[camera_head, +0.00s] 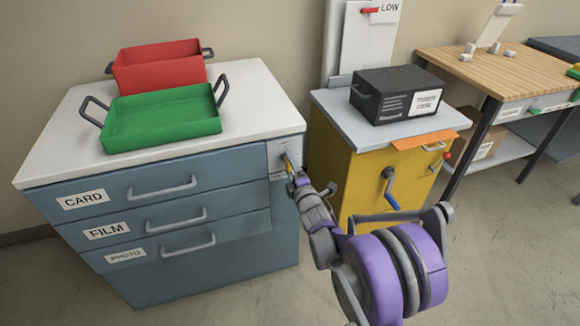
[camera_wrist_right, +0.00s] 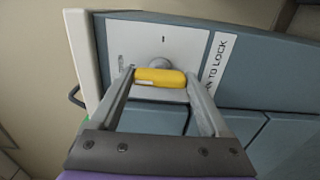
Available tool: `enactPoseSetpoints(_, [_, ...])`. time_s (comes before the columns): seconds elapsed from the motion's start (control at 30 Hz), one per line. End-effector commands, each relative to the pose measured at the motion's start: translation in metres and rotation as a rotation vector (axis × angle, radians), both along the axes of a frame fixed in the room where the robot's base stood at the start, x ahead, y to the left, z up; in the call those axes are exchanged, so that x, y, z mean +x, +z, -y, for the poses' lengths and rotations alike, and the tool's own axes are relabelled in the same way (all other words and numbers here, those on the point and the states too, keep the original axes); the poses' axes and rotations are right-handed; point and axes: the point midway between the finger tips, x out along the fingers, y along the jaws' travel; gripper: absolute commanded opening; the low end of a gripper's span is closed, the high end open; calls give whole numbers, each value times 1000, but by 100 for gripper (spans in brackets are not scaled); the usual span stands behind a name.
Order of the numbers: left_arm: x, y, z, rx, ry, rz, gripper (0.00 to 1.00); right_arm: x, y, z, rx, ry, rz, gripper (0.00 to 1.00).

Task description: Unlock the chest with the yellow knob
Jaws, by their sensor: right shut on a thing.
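The blue-grey chest (camera_head: 240,262) stands at the left, with drawers labelled CARD, FILM and PHOTO. A pale lock plate (camera_head: 277,160) is at the upper right of its front. The yellow knob (camera_head: 288,163) is on this plate. In the right wrist view the yellow knob (camera_wrist_right: 160,78) lies lengthwise between the fingertips, in front of a round grey boss on the plate. My right gripper (camera_wrist_right: 160,80) is shut on the knob; in the head view the gripper (camera_head: 293,172) partly hides it. A label ending "TO LOCK" (camera_wrist_right: 217,65) is beside the plate. My left gripper is not in view.
A red tray (camera_head: 160,68) and a green tray (camera_head: 165,120) stand on the chest's white top (camera_head: 262,100). A yellow cabinet (camera_head: 345,185) with a black case (camera_head: 385,95) and a blue-handled crank (camera_head: 391,195) is to the right. A wooden workbench (camera_head: 475,65) stands farther right.

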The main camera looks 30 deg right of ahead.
Motion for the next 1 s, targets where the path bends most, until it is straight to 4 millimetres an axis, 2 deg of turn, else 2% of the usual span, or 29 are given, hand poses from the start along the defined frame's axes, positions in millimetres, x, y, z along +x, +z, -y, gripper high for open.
enactPoseSetpoints(0.07, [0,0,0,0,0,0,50,0,-1,0,-5,1,-2,24])
enactPoseSetpoints(0.1, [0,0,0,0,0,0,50,0,-1,0,-4,1,-3,87])
enactPoseSetpoints(0.17, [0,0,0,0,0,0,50,0,-1,0,-4,0,-2,98])
enactPoseSetpoints(0.4, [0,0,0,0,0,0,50,0,0,0,-2,0,-1,100])
enactPoseSetpoints(0.53, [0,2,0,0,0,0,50,-8,0,-2,-2,0,0,100])
enactPoseSetpoints(1.0, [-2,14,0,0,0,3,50,-91,1,-22,-2,0,0,100])
